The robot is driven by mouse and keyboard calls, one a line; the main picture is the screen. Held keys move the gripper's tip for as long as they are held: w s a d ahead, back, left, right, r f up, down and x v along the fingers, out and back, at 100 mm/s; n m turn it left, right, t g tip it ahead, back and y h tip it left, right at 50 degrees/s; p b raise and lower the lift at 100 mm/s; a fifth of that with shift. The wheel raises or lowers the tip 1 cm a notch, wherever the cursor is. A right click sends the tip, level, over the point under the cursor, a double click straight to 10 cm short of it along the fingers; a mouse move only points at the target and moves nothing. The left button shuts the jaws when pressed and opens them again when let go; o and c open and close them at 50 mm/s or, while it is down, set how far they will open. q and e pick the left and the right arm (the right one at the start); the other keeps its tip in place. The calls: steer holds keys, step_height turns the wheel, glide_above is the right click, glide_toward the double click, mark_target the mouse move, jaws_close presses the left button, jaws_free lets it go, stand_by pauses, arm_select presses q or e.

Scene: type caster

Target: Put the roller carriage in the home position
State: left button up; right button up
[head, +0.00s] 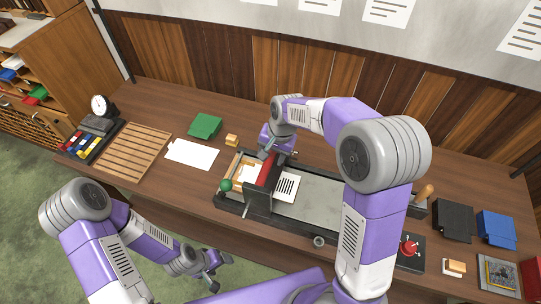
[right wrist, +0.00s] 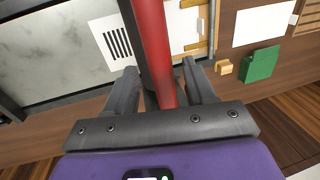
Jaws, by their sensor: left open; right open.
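The roller carriage (head: 259,203) stands across the long press bed (head: 318,208), close to the bed's left end. Its red roller or bar (head: 269,173) shows on top, and in the right wrist view the red bar (right wrist: 152,45) runs between my fingers. My right gripper (right wrist: 158,80) is open around the red bar, with gaps seen on both sides. In the head view it reaches down at the carriage's far end, partly hidden by my wrist. A green ball knob (head: 226,185) sits at the carriage's left. My left gripper (head: 212,274) is open and empty, in front of the table.
A striped sheet (head: 286,187) lies right of the carriage. The bed further right looks clear, partly hidden by my right arm. A wooden rack (head: 127,152), white sheets (head: 191,154) and green block (head: 205,126) lie left.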

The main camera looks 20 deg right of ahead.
steer(key=shift+w+a+f, duration=0.1)
steer(key=shift+w+f, duration=0.05)
steer(key=shift+f, duration=0.45)
jaws_close()
